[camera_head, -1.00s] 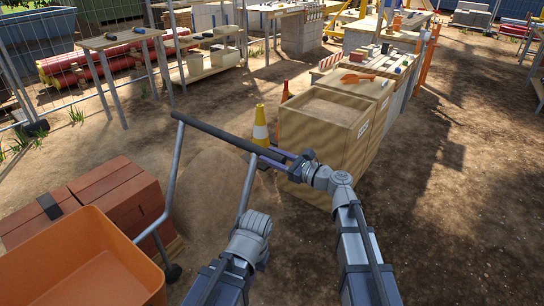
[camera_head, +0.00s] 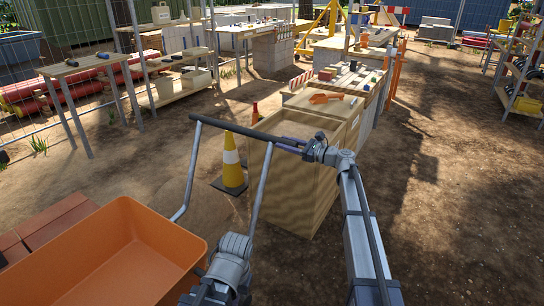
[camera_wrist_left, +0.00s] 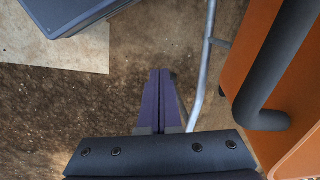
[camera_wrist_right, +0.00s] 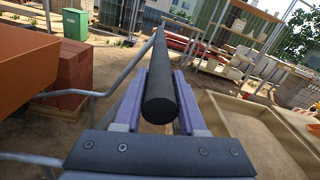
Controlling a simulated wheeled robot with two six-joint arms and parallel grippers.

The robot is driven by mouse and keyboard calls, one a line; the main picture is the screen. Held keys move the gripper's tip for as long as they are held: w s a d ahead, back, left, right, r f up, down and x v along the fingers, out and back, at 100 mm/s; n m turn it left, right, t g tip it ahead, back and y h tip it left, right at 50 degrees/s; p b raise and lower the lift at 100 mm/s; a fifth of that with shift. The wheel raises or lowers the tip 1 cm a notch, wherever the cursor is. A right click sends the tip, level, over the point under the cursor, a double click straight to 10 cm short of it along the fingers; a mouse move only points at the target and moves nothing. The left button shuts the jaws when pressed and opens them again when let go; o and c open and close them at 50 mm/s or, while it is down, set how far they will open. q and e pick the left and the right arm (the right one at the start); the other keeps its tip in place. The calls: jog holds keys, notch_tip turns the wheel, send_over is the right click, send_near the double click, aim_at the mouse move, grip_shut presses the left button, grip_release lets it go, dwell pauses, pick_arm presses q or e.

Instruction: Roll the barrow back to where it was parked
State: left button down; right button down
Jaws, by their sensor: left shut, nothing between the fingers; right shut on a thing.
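The barrow has an orange tray (camera_head: 125,245), grey tube legs and a black handle bar (camera_head: 225,130). In the head view its tray is at the lower left and the bar runs toward the wooden bin. My right gripper (camera_head: 318,150) is shut on the right end of the bar; the right wrist view shows the bar (camera_wrist_right: 160,95) between its fingers. My left gripper (camera_wrist_left: 163,80) is shut and empty, low beside the barrow frame, apart from the bar. In the head view its fingers are hidden. The barrow's wheel is hidden.
A plywood bin (camera_head: 290,190) stands close to the bar's right end, with a yellow and white cone (camera_head: 232,165) beside it. Red-brown bricks (camera_head: 45,225) lie behind the tray. Work tables (camera_head: 100,68) and a wire fence are farther back. Bare ground is free at right.

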jog(key=w+d, duration=0.6)
jog(key=w, duration=0.3)
jog(key=shift+d, duration=0.35)
jog(key=c, duration=0.5)
grip_release()
jog(key=v, duration=0.7)
jog(key=shift+s+d, duration=0.25)
jog(key=shift+d, duration=0.1)
